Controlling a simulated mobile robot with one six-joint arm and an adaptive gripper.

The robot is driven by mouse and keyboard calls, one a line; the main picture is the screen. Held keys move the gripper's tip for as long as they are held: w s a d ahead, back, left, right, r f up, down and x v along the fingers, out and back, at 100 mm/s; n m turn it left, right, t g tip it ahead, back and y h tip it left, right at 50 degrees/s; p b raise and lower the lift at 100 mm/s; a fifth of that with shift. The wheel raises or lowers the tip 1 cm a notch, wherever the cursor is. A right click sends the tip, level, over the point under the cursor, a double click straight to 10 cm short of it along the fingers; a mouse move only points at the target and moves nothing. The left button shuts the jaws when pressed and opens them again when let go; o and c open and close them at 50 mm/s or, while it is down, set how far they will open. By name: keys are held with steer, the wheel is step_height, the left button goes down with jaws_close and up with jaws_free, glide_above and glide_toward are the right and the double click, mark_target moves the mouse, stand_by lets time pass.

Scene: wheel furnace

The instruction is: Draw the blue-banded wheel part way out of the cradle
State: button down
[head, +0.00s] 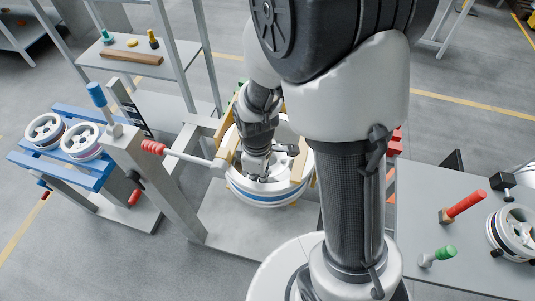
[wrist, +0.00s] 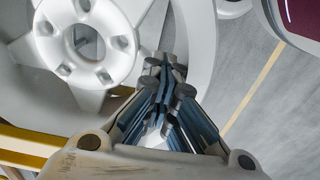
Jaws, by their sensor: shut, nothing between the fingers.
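The blue-banded wheel (head: 245,195) lies nearly flat in the middle of the head view, white with a blue stripe around its side. Its hub with several bolt holes shows in the wrist view (wrist: 112,62). The cradle (head: 222,142) has yellow-tan bars around the wheel; one bar crosses the lower left of the wrist view (wrist: 28,141). My gripper (wrist: 165,62) is shut and empty, its fingertips over the wheel beside the hub, between hub and rim. I cannot tell whether they touch it.
A grey post carries a lever with a red grip (head: 152,147) left of the wheel. Two wheels lie on a blue rack (head: 65,173) further left. A grey table (head: 430,215) at right holds red and green handles and another wheel. Shelves stand behind.

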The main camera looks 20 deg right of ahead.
mark_target(256, 185)
steer(key=shift+s+a, duration=0.65)
steer(key=shift+s, duration=0.3)
steer(key=shift+s+a, duration=0.6)
steer(key=shift+s, duration=0.35)
steer(key=shift+w, duration=0.15)
steer(key=shift+w+d, duration=0.4)
steer(key=shift+w, duration=0.05)
steer(key=shift+r, duration=0.1)
steer(key=shift+r+p, duration=4.1)
steer(key=shift+r, duration=0.85)
